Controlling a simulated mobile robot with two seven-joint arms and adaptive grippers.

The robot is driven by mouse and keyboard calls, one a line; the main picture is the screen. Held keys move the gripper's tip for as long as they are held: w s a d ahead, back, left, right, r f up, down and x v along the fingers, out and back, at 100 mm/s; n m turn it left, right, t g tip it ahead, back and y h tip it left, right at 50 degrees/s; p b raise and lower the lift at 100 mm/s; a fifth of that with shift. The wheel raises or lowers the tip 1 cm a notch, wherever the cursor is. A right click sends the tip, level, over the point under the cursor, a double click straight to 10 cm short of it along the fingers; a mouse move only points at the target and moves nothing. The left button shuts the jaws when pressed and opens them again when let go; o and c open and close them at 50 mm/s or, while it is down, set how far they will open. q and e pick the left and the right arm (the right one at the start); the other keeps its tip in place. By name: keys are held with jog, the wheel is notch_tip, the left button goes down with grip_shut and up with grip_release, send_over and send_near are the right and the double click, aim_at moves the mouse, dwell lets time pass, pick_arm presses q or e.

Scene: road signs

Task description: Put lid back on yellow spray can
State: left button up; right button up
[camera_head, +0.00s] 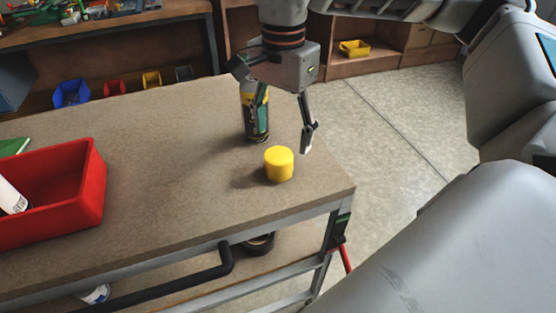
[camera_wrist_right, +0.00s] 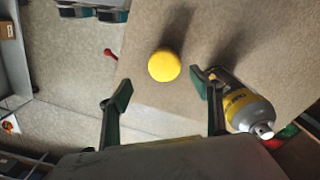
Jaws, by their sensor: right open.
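The yellow lid (camera_head: 279,163) stands on the bench top near its right front corner. It also shows in the right wrist view (camera_wrist_right: 164,66), ahead of and between my right gripper's fingers, not touching them. The spray can (camera_head: 255,118) stands upright behind the lid, partly hidden by my right gripper. In the wrist view the can (camera_wrist_right: 243,104) is right beside the right-hand finger, with its bare nozzle showing; I cannot tell whether they touch. My right gripper (camera_head: 284,127) is open and empty, pointing down above the bench. My left gripper is out of view.
The bench (camera_head: 150,150) has free room around the lid. A red bin (camera_head: 80,200) holding a white cylinder (camera_head: 12,196) stands at the left. Small coloured bins and shelves line the back. A dark ring (camera_head: 259,244) lies on the lower shelf.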

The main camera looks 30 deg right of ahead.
aim_at(278, 155)
jog(key=shift+f, duration=1.2)
jog(key=shift+w+a+f, duration=0.1)
jog(key=shift+w+f, duration=0.1)
jog(key=shift+f, duration=1.15)
jog(key=shift+w+a+f, duration=0.1)
jog(key=shift+w+f, duration=0.05)
jog(key=shift+f, duration=1.15)
jog(key=c, duration=0.8)
